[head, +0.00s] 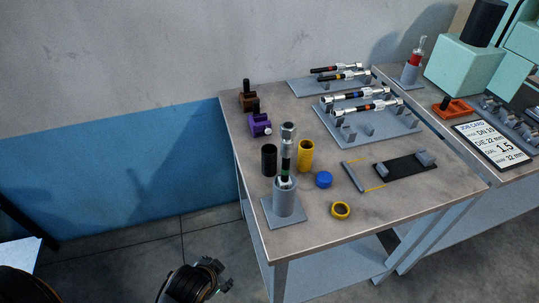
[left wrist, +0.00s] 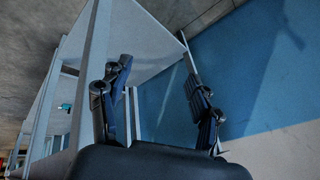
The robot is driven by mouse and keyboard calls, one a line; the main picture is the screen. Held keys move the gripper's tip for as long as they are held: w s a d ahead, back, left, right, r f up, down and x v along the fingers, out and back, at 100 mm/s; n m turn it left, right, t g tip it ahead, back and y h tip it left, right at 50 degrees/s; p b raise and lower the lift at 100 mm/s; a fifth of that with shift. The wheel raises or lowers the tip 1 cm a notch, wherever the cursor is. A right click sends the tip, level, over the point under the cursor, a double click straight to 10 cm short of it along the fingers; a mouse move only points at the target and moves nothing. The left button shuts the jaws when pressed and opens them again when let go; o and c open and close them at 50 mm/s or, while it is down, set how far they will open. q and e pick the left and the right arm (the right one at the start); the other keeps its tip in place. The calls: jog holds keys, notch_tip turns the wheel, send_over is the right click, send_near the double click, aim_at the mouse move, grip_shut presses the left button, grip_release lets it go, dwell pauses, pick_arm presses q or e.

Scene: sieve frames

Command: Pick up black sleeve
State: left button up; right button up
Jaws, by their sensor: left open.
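The black sleeve (head: 268,160) stands upright on the grey table, left of a yellow sleeve (head: 306,156) and behind a grey holder. My left gripper (head: 216,270) is low at the bottom of the head view, beside the table's left edge and well apart from the sleeve. In the left wrist view its two fingers (left wrist: 160,105) are spread wide with nothing between them. The black sleeve is not seen in the wrist view. My right gripper is not in view.
A grey stand (head: 283,199) holds an upright metal tool just in front of the sleeve.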

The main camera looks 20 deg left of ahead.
pick_arm(q)
jog(key=w+a+r+m+t+y, duration=0.2)
jog(key=w+a+r+m+t, duration=0.25)
jog(key=w+r+m, duration=0.5)
jog(key=m+t+h, duration=0.7)
jog(key=m+h, duration=0.2)
jog(key=m, duration=1.6)
send_near(264, 163)
jog(key=p+x, duration=0.3)
jog(key=x, duration=0.4)
jog(key=shift+d+f, duration=0.1)
jog(key=p+x, duration=0.1)
jog(key=x, duration=0.2)
jog(key=p+x, duration=0.1)
jog(key=shift+w+r+p, duration=0.3)
jog(key=shift+w, duration=0.05)
jog(key=shift+w+d+f, duration=0.1)
jog(key=shift+w+d, duration=0.15)
jog(key=shift+w, duration=0.1)
jog(key=shift+s, duration=0.1)
